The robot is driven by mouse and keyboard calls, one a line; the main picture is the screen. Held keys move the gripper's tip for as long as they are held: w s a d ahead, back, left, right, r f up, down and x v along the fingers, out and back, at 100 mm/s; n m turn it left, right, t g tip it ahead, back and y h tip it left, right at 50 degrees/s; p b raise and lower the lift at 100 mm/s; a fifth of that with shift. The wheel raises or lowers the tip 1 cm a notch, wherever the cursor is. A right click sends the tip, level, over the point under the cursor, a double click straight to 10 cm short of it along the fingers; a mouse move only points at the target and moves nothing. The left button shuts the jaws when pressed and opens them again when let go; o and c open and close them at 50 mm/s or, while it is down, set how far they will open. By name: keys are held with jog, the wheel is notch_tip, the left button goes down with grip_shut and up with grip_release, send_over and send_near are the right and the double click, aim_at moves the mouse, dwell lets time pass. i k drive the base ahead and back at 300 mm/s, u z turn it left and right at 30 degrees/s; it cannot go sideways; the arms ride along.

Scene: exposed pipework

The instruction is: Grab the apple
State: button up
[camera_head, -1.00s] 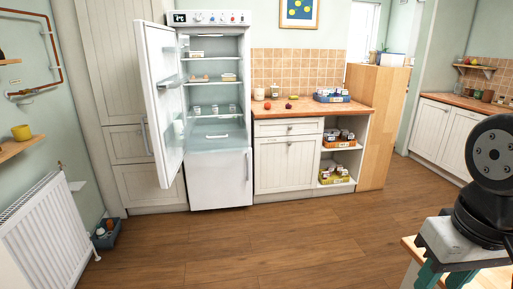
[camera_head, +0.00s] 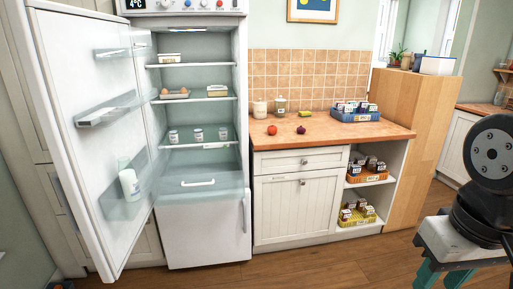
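A small round red thing that looks like the apple (camera_head: 272,130) sits on the wooden countertop (camera_head: 340,136), left of its middle. A small dark purple item (camera_head: 301,130) lies to its right. My arm shows at the right edge, with black joints and a grey and green part below them. The fingertips of my gripper do not show, so its state is hidden. My arm is well apart from the apple, on the near right side.
The fridge (camera_head: 200,225) stands left of the counter with its door (camera_head: 95,150) wide open toward me. Two jars (camera_head: 280,106) and a blue crate (camera_head: 357,117) stand on the counter. A tall wooden panel (camera_head: 415,140) closes its right end. The visible wooden floor (camera_head: 330,262) is clear.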

aim_at(271, 130)
jog(key=i, duration=2)
jog(key=z, duration=1.25)
jog(key=i, duration=1.15)
jog(key=u, duration=1.6)
